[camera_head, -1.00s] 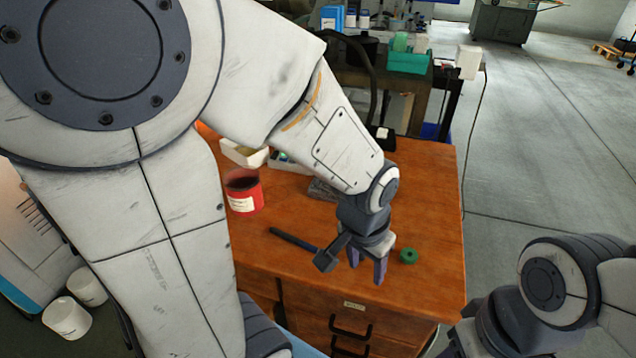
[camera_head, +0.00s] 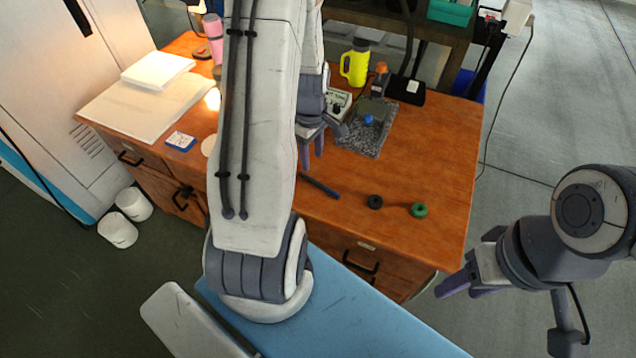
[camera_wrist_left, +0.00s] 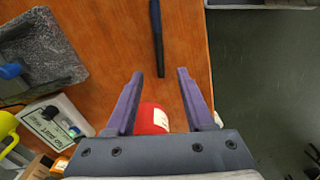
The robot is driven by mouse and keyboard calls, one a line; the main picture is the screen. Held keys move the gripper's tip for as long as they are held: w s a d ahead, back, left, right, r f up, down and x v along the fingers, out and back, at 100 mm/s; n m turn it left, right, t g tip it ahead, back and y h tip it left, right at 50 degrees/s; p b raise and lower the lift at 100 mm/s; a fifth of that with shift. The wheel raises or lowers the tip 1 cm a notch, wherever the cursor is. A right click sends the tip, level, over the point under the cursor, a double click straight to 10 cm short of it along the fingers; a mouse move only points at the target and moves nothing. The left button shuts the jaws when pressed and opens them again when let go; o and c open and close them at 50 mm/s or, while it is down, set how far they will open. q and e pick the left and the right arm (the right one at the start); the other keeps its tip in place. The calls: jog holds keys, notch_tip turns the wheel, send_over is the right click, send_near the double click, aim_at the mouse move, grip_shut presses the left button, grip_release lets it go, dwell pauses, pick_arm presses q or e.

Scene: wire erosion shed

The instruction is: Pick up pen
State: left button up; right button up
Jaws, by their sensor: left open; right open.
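A dark blue-black pen (camera_head: 320,185) lies on the orange-brown desk near its front edge in the head view. It also shows in the left wrist view (camera_wrist_left: 157,35), ahead of the fingertips and roughly lined up with the gap between them. My left gripper (camera_head: 312,158) is open and empty above the desk, just behind the pen. Its two purple fingers (camera_wrist_left: 157,73) are spread in the left wrist view. My right gripper (camera_head: 462,290) is open and empty, to the right of the desk's front corner and far from the pen.
A dark ring (camera_head: 375,202) and a green ring (camera_head: 419,210) lie right of the pen. A granite plate (camera_head: 362,142) and a yellow flask (camera_head: 355,62) stand behind. A red container (camera_wrist_left: 152,119) shows below my left fingers in the wrist view.

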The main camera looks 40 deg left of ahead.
aim_at(313, 180)
pick_arm(q)
notch_tip(313, 180, down, 9)
jog(key=shift+r+p, duration=0.1)
jog(key=shift+p, duration=0.25)
jog(key=shift+c, duration=0.3)
grip_shut()
